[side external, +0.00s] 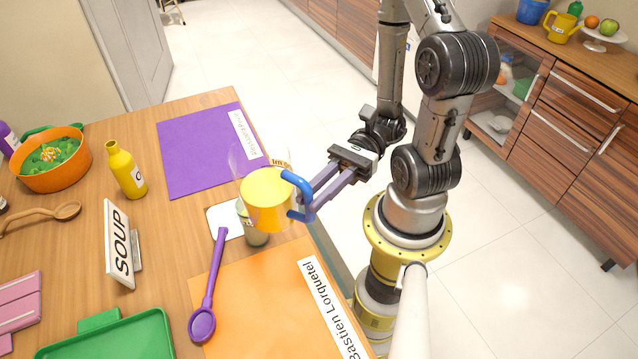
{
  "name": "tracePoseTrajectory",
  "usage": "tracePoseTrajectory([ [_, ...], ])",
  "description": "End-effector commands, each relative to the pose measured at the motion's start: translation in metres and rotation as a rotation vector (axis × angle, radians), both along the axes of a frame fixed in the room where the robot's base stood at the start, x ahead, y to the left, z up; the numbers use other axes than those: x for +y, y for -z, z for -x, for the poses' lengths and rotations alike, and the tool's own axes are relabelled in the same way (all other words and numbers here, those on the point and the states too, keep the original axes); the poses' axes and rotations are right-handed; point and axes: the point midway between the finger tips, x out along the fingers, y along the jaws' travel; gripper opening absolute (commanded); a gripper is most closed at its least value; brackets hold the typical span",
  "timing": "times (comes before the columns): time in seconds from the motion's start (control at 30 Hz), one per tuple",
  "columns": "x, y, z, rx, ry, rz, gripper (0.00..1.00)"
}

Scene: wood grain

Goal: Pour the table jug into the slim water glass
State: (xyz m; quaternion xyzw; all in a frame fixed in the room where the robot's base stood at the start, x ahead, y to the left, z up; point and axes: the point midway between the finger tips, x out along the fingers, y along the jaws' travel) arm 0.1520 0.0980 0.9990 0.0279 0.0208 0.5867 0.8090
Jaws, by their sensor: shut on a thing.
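My gripper (307,202) is shut on that handle and holds the jug up at the table's right edge. The jug hides the upper part of this glass. I cannot tell how far the jug is tilted, or whether anything flows from it.
A purple spoon (210,290) lies left of the orange mat (270,300). A SOUP sign (118,245), yellow bottle (125,170), orange bowl (52,175) and green tray (120,340) stand farther left.

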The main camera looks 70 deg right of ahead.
Motion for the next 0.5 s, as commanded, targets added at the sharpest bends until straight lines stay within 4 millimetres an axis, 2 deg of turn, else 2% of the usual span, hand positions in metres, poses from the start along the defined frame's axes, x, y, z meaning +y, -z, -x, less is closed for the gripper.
tracePoseTrajectory([
  [0.2, -0.0004, 0.0094, -0.0019, -0.086, -0.001, 0.022, 0.0],
  [0.5, -0.0007, 0.0068, -0.0022, -0.087, 0.0, 0.024, 0.0],
])
